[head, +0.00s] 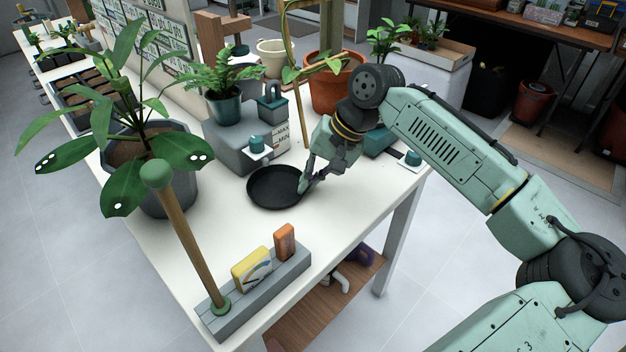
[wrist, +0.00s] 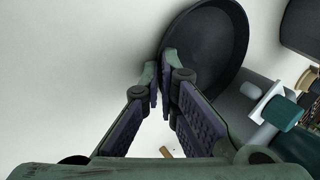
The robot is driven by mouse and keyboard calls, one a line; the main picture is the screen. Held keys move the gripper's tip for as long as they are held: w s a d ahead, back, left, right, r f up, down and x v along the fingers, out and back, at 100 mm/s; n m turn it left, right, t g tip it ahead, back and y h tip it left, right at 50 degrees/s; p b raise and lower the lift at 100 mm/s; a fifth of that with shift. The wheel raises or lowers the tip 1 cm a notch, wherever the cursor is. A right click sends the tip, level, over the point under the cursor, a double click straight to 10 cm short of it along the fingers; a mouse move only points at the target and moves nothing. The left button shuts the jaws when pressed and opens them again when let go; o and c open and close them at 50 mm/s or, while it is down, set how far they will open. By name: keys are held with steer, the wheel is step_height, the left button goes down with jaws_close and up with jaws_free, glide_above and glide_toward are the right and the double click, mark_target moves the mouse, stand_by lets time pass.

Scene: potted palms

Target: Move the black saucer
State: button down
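The black saucer (head: 272,188) is a round, shallow dish on the white table, in the middle of the head view. It looks flat on the tabletop or very close to it. In the wrist view, the saucer (wrist: 212,50) fills the upper middle, and its left rim runs to my fingertips. My gripper (head: 304,184) reaches down at the saucer's right edge in the head view. In the wrist view, my gripper's (wrist: 161,78) fingertips are close together with the rim between them. The exact contact is partly hidden by the fingers.
A large-leaved plant in a grey pot (head: 150,190) stands left of the saucer. A grey scale-like block (head: 235,150) is behind it. A grey holder (head: 262,293) with a stick and sponges lies in front. A terracotta pot (head: 325,95) stands behind. Bare table lies between saucer and holder.

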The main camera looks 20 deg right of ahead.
steer(key=c, duration=2.3)
jaws_free()
steer(key=o, duration=0.6)
steer(key=v, duration=1.2)
